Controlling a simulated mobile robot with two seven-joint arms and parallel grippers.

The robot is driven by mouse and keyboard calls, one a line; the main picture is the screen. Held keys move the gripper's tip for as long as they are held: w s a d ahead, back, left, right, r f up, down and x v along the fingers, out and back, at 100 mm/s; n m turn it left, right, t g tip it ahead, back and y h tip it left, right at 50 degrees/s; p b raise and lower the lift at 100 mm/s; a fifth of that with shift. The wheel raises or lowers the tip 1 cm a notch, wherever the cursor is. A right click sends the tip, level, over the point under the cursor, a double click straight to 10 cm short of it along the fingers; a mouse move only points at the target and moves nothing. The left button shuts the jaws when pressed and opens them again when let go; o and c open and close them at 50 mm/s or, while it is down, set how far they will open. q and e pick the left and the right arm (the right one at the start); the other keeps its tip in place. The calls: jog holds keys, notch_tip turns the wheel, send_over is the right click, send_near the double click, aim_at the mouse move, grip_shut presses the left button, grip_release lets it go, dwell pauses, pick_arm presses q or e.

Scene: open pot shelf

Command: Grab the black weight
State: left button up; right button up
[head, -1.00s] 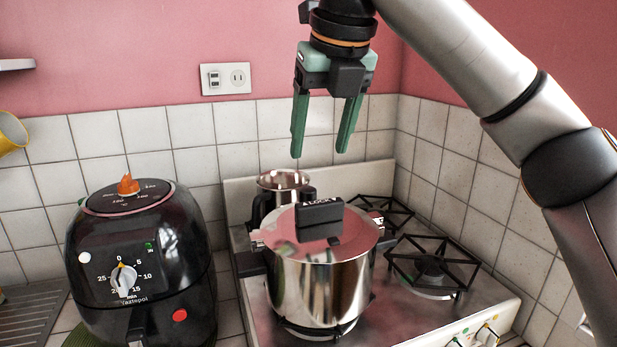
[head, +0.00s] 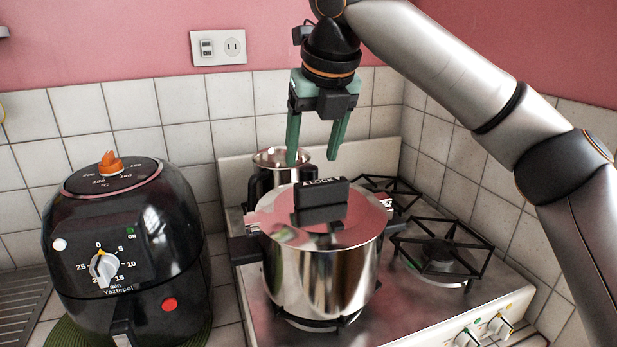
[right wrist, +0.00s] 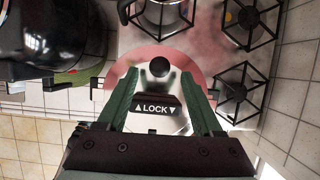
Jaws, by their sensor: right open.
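A shiny steel pressure cooker (head: 320,275) stands on the stove, its lid (head: 268,222) on. A black block marked LOCK (head: 321,198) rises from the lid; it also shows in the right wrist view (right wrist: 155,108). In that view a round black knob, which looks like the weight (right wrist: 159,67), sits on the lid beyond the block. In the head view I cannot make it out; the block seems to hide it. My right gripper (head: 312,161), with green fingers, is open and empty, pointing down above the lid. My left gripper is not in view.
A smaller steel pot (head: 281,158) stands behind the cooker. Black burner grates (head: 440,250) are on the right of the stove. A black air fryer (head: 125,255) stands at the left. Tiled walls close off the back and right.

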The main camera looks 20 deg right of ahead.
aim_at(310, 167)
jog(key=x, duration=0.4)
jog(key=shift+s, duration=0.1)
grip_shut()
dwell(0.3)
